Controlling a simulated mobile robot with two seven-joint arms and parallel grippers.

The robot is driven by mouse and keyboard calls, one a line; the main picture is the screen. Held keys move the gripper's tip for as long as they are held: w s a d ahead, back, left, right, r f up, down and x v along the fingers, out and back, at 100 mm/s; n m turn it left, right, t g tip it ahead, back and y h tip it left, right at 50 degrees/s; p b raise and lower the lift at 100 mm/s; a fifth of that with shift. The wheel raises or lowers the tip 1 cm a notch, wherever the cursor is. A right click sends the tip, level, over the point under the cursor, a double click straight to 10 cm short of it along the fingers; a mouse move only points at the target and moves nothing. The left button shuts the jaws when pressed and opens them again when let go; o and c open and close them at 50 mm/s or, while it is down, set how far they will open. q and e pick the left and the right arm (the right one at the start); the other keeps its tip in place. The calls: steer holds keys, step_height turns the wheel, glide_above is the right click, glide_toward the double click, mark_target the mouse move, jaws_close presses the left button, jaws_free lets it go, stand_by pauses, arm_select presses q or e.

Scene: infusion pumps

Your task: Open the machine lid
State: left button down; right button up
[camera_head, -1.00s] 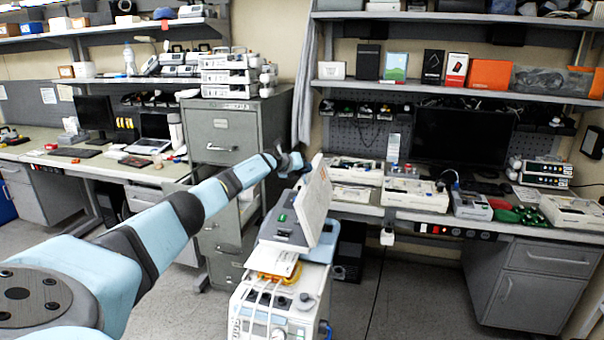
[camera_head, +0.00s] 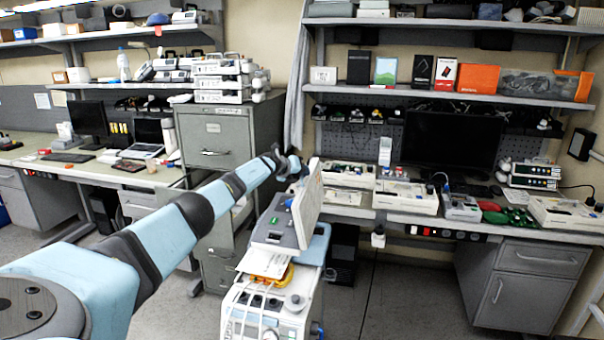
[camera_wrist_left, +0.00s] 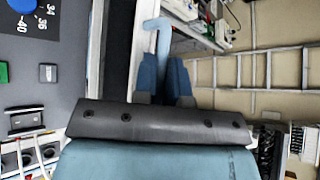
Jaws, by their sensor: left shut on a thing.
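The machine (camera_head: 262,312) is a white cart with a grey top panel (camera_head: 272,228) in the lower middle of the head view. Its pale lid (camera_head: 310,195) stands raised, nearly upright with a slight tilt, at the right side of the panel. My left gripper (camera_head: 294,165) is at the lid's upper edge, on its far side. In the left wrist view, my dark blue fingers (camera_wrist_left: 166,82) are shut on a light blue handle (camera_wrist_left: 162,40) beside the lid's white edge. The grey panel with a blue dial (camera_wrist_left: 26,5) shows left of it. My right gripper is not in view.
A grey filing cabinet (camera_head: 215,142) stands close behind my left arm. A workbench (camera_head: 400,215) with a monitor (camera_head: 450,138) and several devices runs along the back right. The floor (camera_head: 400,290) right of the machine is clear.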

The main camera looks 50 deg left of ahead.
arm_select(q)
steer(key=c, duration=1.2)
jaws_free()
steer(key=shift+d, duration=0.15)
steer(key=shift+s, duration=0.1)
steer(key=v, duration=1.3)
steer(key=shift+s+r+p, duration=0.15)
steer(key=shift+s+p, duration=0.1)
steer(key=shift+p, duration=0.05)
